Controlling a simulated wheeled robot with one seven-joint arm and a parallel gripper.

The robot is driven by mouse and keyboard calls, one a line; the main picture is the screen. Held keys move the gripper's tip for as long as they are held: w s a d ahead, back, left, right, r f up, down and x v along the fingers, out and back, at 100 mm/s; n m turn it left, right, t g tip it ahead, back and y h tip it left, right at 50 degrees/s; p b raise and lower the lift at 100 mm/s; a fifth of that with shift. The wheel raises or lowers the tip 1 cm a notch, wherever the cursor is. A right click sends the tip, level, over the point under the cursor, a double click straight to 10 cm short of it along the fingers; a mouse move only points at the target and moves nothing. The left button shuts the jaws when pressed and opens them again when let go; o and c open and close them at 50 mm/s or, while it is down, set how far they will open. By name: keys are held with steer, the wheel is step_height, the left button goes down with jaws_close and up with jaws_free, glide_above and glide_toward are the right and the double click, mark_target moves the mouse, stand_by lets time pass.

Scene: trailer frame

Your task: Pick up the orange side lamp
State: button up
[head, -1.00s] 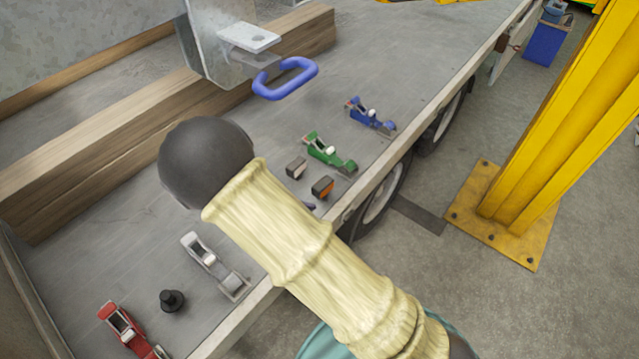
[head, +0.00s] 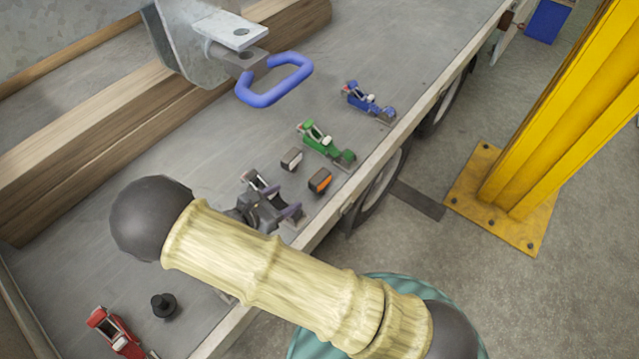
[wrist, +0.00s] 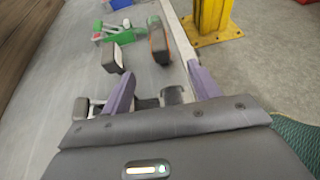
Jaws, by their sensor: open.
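The orange side lamp (head: 319,181) is a small dark block with an orange face. It lies on the grey trailer deck near its right edge. It also shows in the wrist view (wrist: 159,45), ahead of my fingers. My gripper (head: 279,200) has purple fingers and is open, low over the deck, to the lower left of the lamp and apart from it. In the wrist view, my gripper (wrist: 161,80) has its fingers spread wide, with the lamp beyond the gap between them.
A similar lamp with a pale face (head: 291,158) lies left of the orange one. A green tool (head: 325,144) and a blue tool (head: 368,102) lie beyond. A dark tool (wrist: 82,107) is close by my left finger. A blue handle (head: 273,80) hangs above the deck.

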mark_target(315, 180)
steer(key=p+x, duration=0.1)
steer(key=x, duration=0.9)
steer(key=shift+w+d+f, duration=0.2)
steer(key=shift+w+d, duration=0.05)
steer(key=shift+w, duration=0.1)
steer(key=shift+w+d+f+p, duration=0.15)
steer(key=shift+w+d+p, duration=0.05)
steer(key=shift+d+p, duration=0.1)
steer(key=p+x, duration=0.1)
steer(key=x, duration=0.3)
steer(key=shift+w+f, duration=0.15)
steer(key=shift+f, duration=0.05)
steer(key=c, duration=1.2)
steer(key=shift+o, duration=0.2)
steer(key=shift+r, duration=0.1)
